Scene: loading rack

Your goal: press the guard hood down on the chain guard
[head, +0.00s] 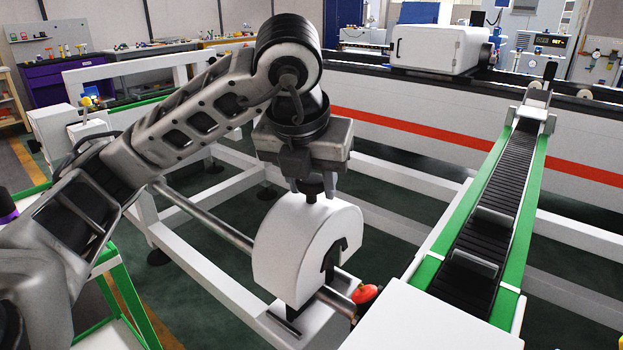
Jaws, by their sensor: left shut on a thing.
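The guard hood (300,245) is a white half-round cover with an arched top and a dark slot in its near face. My left gripper (314,192) points down from above and is shut on the dark knob on top of the hood. The hood stands roughly upright over the steel bar and white frame. The chain guard is not clearly told apart; a dark bracket (284,325) shows at the hood's lower edge. I cannot tell whether the hood is fully seated. My right gripper is not in view.
A red knob (364,293) sits just right of the hood's base. A white box (437,320) stands at the front right. A black chain conveyor with green edges (491,220) runs away on the right. A green-framed stand (120,310) is at the lower left.

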